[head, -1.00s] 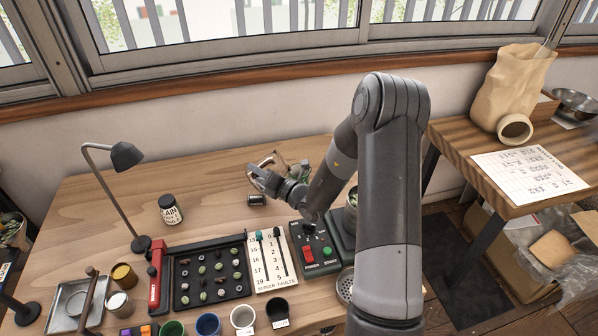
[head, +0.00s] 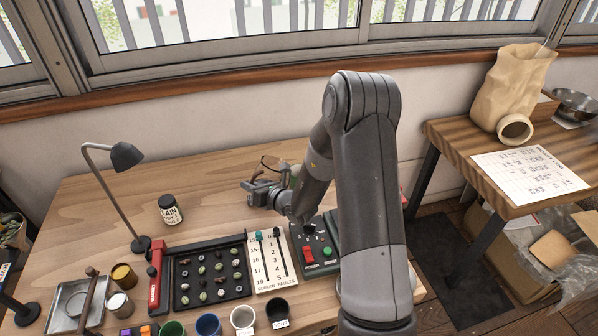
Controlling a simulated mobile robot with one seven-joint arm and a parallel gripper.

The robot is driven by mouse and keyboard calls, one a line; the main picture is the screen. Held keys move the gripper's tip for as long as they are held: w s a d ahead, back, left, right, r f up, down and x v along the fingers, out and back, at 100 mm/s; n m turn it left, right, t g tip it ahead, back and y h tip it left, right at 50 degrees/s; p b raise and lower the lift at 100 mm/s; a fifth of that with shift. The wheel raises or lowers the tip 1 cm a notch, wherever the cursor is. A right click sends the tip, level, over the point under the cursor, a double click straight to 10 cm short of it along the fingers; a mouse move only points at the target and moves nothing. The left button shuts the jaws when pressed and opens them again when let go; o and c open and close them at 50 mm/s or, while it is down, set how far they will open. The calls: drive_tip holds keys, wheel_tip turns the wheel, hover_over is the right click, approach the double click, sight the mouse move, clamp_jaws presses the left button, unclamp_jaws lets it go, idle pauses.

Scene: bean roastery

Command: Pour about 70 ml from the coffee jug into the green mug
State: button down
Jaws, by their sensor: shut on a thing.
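My gripper (head: 262,190) is over the middle of the wooden table, in front of the coffee jug. It is shut on the jug, though the grip itself is hardly visible. Only a thin brown curved part of the jug (head: 270,161) shows above the gripper; my wrist and gripper hide most of it, so its tilt and contents cannot be told. A small green patch (head: 294,176) shows just right of the jug, mostly behind my arm; I cannot tell whether it is the green mug. A green cup (head: 172,328) stands at the table's front edge, cut off by the picture.
A black sample tray (head: 210,272), a white slider card (head: 270,258) and a control box with red and green buttons (head: 316,248) lie in front of my gripper. A labelled jar (head: 170,210) and a desk lamp (head: 126,157) stand left. The table's back left is clear.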

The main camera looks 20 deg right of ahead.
drive_tip(key=shift+a+r+n, duration=0.4)
drive_tip(key=shift+w+a+f+n+g+h, duration=0.1)
drive_tip(key=shift+a+f+n+g+h, duration=0.1)
drive_tip(key=shift+f+n+h, duration=0.45)
drive_tip(key=shift+w+a+f+n+g+h, duration=0.1)
drive_tip(key=shift+a+f+n+h, duration=0.1)
drive_tip(key=shift+f+n+h, duration=0.35)
drive_tip(key=shift+r+h, duration=0.15)
drive_tip(key=shift+h, duration=0.15)
